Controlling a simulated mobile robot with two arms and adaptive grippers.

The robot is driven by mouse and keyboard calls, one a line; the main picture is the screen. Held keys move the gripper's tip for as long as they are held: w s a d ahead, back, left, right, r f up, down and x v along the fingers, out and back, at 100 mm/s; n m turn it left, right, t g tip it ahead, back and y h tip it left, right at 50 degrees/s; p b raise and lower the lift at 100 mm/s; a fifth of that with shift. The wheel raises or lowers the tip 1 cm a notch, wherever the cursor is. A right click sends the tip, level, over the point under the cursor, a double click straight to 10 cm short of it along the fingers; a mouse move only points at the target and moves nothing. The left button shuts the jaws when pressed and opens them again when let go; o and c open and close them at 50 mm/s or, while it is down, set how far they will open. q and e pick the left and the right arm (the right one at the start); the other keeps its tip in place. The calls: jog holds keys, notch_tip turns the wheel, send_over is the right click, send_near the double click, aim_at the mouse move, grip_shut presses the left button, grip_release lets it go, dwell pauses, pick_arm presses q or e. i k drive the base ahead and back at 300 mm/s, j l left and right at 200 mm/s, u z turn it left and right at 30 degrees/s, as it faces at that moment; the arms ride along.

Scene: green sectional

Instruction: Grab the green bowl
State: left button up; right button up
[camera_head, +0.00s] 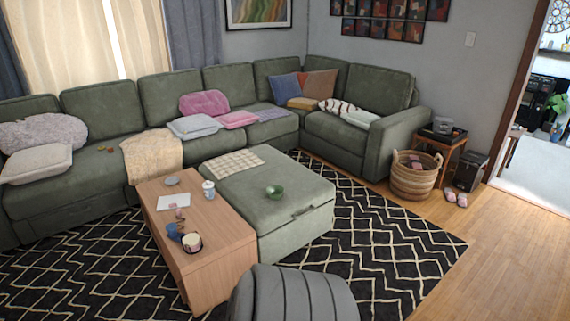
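The green bowl (274,191) is small and round. It stands on the top of the green ottoman (297,199), in the middle of the room, towards the ottoman's side by the wooden table. It looks upright, and nothing touches it. Neither of my grippers shows in the head view.
A wooden coffee table (217,236) with mugs and a white lidded jar (208,189) adjoins the ottoman's left side. A grey ribbed rounded seat (291,296) stands in front. The green sectional (230,93) lies behind.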

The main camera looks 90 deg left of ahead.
aim_at(274, 191)
jog(key=u, duration=2.9)
jog(key=i+l+u, duration=0.2)
jog(key=i, duration=0.35)
jog(key=j, duration=0.1)
